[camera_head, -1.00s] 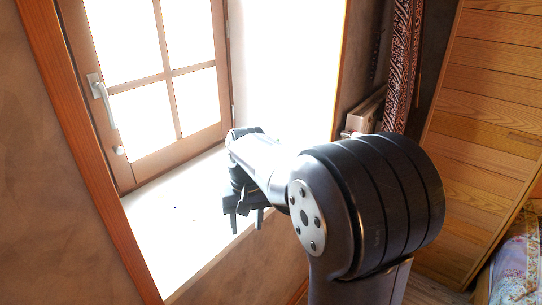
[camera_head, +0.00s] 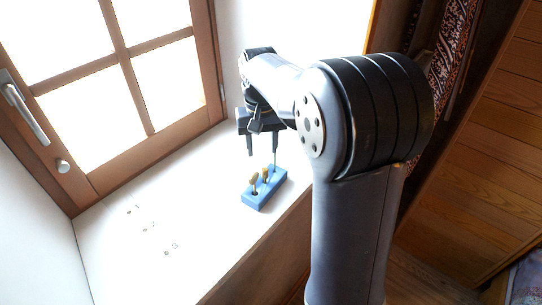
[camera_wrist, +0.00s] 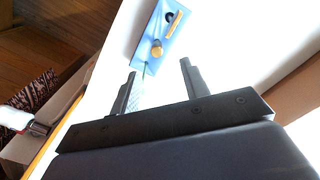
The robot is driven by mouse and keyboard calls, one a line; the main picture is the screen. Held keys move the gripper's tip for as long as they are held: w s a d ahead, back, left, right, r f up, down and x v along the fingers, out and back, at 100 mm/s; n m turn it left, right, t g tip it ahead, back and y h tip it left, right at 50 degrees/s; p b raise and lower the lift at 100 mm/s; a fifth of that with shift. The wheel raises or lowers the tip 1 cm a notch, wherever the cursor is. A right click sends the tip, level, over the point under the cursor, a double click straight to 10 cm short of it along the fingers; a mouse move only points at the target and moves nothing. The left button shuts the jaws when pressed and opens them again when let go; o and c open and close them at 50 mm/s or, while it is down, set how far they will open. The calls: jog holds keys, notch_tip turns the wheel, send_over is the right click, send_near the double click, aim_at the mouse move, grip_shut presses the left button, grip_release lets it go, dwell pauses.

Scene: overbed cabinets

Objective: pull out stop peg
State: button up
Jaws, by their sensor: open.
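A blue block (camera_head: 266,190) lies on the white window sill with several upright pegs in it. Two pegs with tan heads (camera_head: 254,180) stand toward its near end. A thinner peg (camera_head: 275,160) stands at its far end, close to my gripper. I cannot tell which is the stop peg. My gripper (camera_head: 262,147) is open, its fingers pointing down above the block's far end. In the wrist view the blue block (camera_wrist: 151,38) lies beyond the fingertips (camera_wrist: 158,68), with a tan-headed peg (camera_wrist: 157,50) between their directions. Nothing shows between the fingers as held.
The window (camera_head: 130,60) with its handle (camera_head: 25,112) rises behind the sill (camera_head: 130,245). A patterned cloth (camera_head: 452,45) and wood panelling (camera_head: 480,170) stand at the right.

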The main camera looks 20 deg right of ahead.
aim_at(265, 169)
jog(key=shift+w+d+f, duration=0.1)
jog(key=shift+w+f, duration=0.1)
jog(key=shift+f, duration=0.1)
jog(key=f, duration=0.6)
jog(key=f+p, duration=0.1)
jog(key=f, duration=0.3)
jog(key=shift+s+d, duration=0.15)
jog(key=shift+s, duration=0.1)
grip_shut()
